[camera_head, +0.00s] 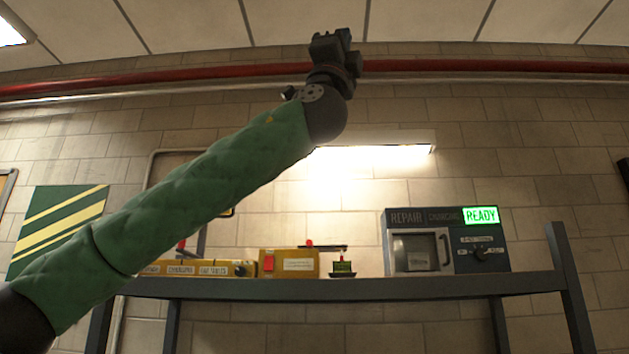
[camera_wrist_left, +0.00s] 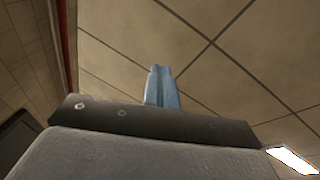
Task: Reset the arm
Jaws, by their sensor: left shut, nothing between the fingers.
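My left arm, in a green quilted sleeve, reaches up from the lower left in the head view. My left gripper (camera_head: 333,42) is at its end, raised high near the ceiling and pointing up. In the left wrist view the gripper's two blue fingers (camera_wrist_left: 162,88) are shut together with nothing between them, against the ceiling tiles. The gripper touches nothing. My right gripper is not in view; a small dark piece at the right edge of the head view cannot be made out.
A dark shelf (camera_head: 380,288) stands against the brick wall. A red pipe (camera_head: 200,74) runs along the upper wall.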

